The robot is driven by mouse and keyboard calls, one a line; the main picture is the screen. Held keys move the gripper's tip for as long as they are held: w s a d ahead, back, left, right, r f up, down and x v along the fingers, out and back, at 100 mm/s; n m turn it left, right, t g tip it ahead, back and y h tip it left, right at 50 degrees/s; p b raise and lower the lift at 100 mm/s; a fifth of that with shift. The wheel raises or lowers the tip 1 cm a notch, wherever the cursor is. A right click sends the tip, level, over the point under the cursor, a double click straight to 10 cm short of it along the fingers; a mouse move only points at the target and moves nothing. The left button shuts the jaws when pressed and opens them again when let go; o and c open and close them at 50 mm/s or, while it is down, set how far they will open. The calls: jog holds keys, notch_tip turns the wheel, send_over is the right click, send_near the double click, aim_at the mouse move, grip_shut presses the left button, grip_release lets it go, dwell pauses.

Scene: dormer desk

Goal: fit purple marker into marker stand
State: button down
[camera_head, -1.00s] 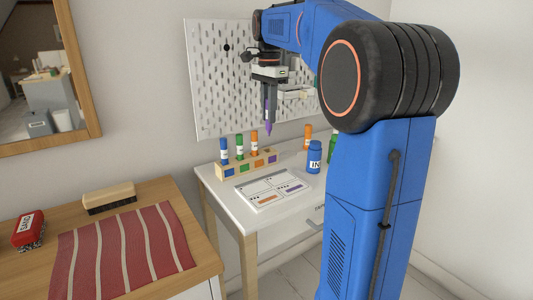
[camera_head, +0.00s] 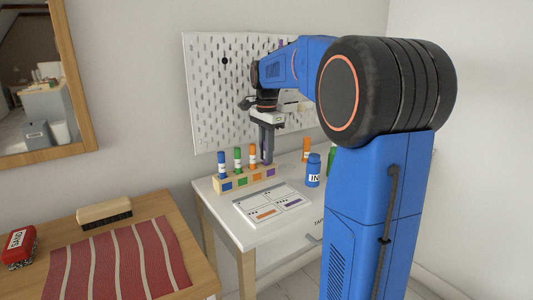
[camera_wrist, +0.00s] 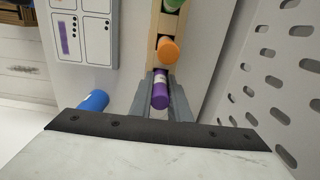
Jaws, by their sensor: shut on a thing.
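The purple marker (camera_wrist: 160,95) is held between my gripper's fingers in the wrist view. My gripper (camera_head: 267,157) is shut on it, pointing down over the right end of the wooden marker stand (camera_head: 245,179). The marker is upright at the purple-labelled end, in line with the other markers. Its lower end is hidden by the fingers and stand, so I cannot tell how deep it sits. A blue marker (camera_head: 222,164), a green marker (camera_head: 238,159) and an orange marker (camera_head: 253,156) stand in the other places. The orange one is right beside my fingers.
A white sheet with printed boxes (camera_head: 270,204) lies in front of the stand on the white desk (camera_head: 214,202). A blue ink bottle (camera_head: 313,171) and another orange object (camera_head: 306,149) stand to the right. A white pegboard (camera_head: 212,85) is behind.

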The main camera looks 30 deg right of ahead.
jog(key=c, duration=1.7)
grip_release()
jog(key=shift+f, duration=0.1)
jog(key=shift+o, duration=0.2)
notch_tip(320, 180, up, 12)
jog(key=shift+r, duration=0.15)
